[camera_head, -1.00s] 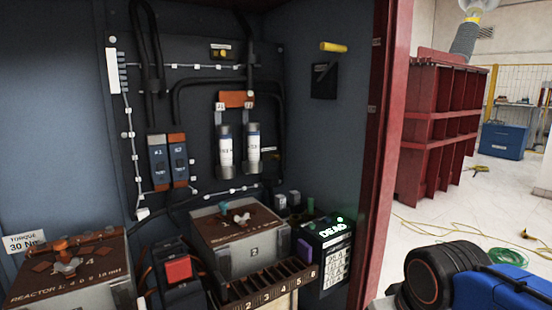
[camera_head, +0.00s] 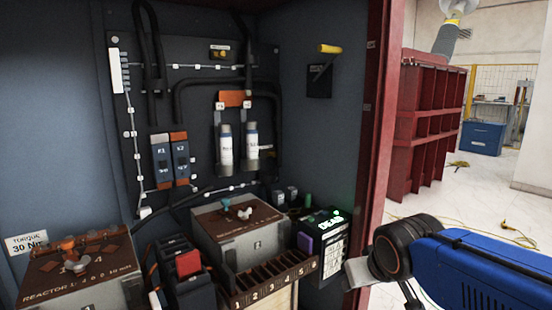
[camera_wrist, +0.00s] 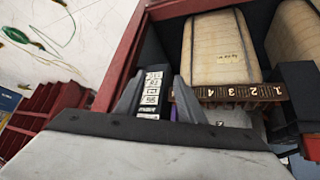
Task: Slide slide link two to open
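No label reading "slide link two" is legible. The front-left reactor box (camera_head: 80,278) has a similar brown top with an orange piece and a metal fastener (camera_head: 77,264). My gripper (camera_head: 358,272) is outside the cabinet's right side, right of the black "DEAD" box (camera_head: 325,232). In the wrist view my gripper (camera_wrist: 159,78) has its two fingers apart, with nothing between them; the labelled black box shows beyond them.
A brown numbered rack (camera_head: 268,283) stands before the middle box. A black block with a red top (camera_head: 187,263) is to its left. Two blue modules (camera_head: 170,160) and two white cylinders (camera_head: 238,148) are on the back panel. A red frame (camera_head: 372,130) edges the cabinet.

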